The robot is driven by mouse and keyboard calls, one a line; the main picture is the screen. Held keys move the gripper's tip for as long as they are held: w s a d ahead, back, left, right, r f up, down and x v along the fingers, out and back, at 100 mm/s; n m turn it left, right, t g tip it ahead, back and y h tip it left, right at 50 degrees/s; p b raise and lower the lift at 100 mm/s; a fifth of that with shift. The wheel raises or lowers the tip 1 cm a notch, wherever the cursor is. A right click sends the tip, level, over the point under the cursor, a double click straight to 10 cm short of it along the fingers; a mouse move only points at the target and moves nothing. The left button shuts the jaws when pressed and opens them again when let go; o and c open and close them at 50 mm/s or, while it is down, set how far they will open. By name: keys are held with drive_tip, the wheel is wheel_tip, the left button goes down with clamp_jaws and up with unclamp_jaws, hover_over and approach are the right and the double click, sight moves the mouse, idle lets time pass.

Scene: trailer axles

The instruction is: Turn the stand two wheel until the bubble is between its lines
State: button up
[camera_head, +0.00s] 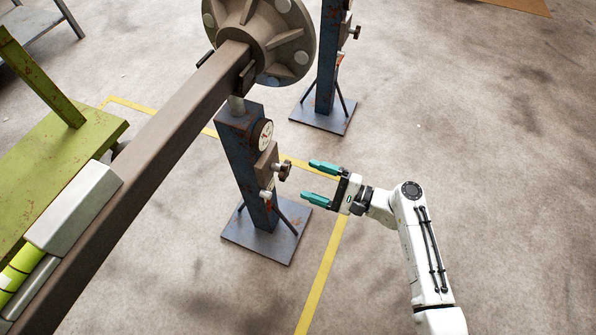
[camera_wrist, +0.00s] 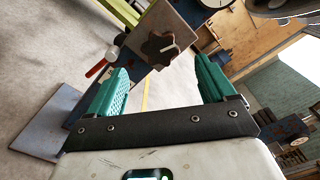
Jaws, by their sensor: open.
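The near blue stand (camera_head: 242,160) stands on a flat base plate under the axle beam. A dark brown lobed hand wheel (camera_head: 284,170) sticks out from its right side; it also shows in the wrist view (camera_wrist: 158,48), just beyond the fingertips. No stand number is readable. My gripper (camera_head: 318,182) has its teal fingers apart, pointing at the wheel with a gap between; nothing is between the fingers. A yellow-green vial (camera_head: 15,270) with dark bands lies on the beam, cut off by the left edge. I cannot make out a bubble in it.
The brown axle beam (camera_head: 150,150) ends in a grey hub flange (camera_head: 262,30). A round dial (camera_head: 262,134) and a red-handled lever (camera_wrist: 97,68) sit near the wheel. A second blue stand (camera_head: 327,70) is behind. A green bench (camera_head: 50,160) is left. The right floor is clear.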

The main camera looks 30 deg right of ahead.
drive_tip(key=shift+v, duration=1.45)
drive_tip(key=s+a+f+n+g+h, duration=0.2)
drive_tip(key=s+a+f+n+g, duration=0.35)
drive_tip(key=s+n+g, duration=0.4)
drive_tip(key=s+d+r+n+g+h, duration=0.45)
drive_tip(key=s+n+h, duration=0.25)
drive_tip(key=s, duration=0.3)
wheel_tip(320, 180, up, 28)
drive_tip(key=d+h+p, duration=0.1)
drive_tip(key=d+p, duration=0.1)
drive_tip(key=p, duration=2.5)
drive_tip(key=shift+s+n+h, duration=0.4)
drive_tip(key=shift+s+n, duration=0.05)
drive_tip(key=shift+s, duration=0.05)
